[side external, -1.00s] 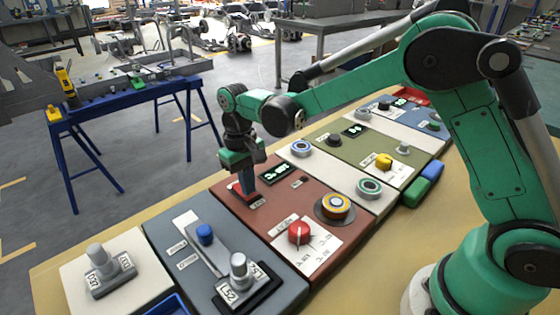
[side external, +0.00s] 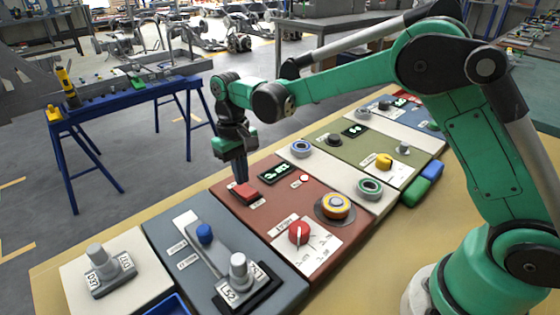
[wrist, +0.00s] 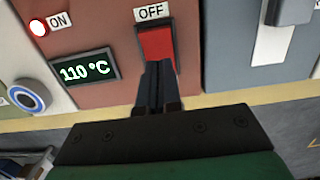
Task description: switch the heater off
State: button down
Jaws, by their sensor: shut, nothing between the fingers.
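The heater panel is the red-brown plate (side external: 270,213) with a lit green display (side external: 276,171); in the wrist view the display (wrist: 85,68) reads 110 °C. Its red rocker switch (side external: 246,192) sits near the far left edge, and the wrist view shows it (wrist: 155,43) beside an OFF label (wrist: 151,12). A lamp (wrist: 38,27) beside an ON label (wrist: 59,20) glows red. My gripper (side external: 240,181) is shut and empty, with its fingertips at the switch; I cannot tell whether they touch it. The fingers hide part of the switch in the wrist view.
A blue-grey panel (side external: 160,232) with a blue knob (side external: 205,234) and a metal knob lies nearer. An olive panel (side external: 345,150) lies farther along the row.

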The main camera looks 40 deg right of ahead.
aim_at(241, 188)
notch_tip(241, 188, up, 13)
jog(key=w, duration=0.1)
jog(key=shift+w, duration=0.35)
jog(key=shift+f, duration=0.15)
jog(key=shift+s+a+g, duration=0.1)
jog(key=shift+s+g, duration=0.2)
jog(key=shift+s, duration=0.45)
jog(key=f, duration=0.4)
jog(key=s+f, duration=0.1)
jog(key=f, duration=0.4)
jog(key=s+f, duration=0.1)
jog(key=f, duration=0.4)
jog(key=shift+r, duration=0.1)
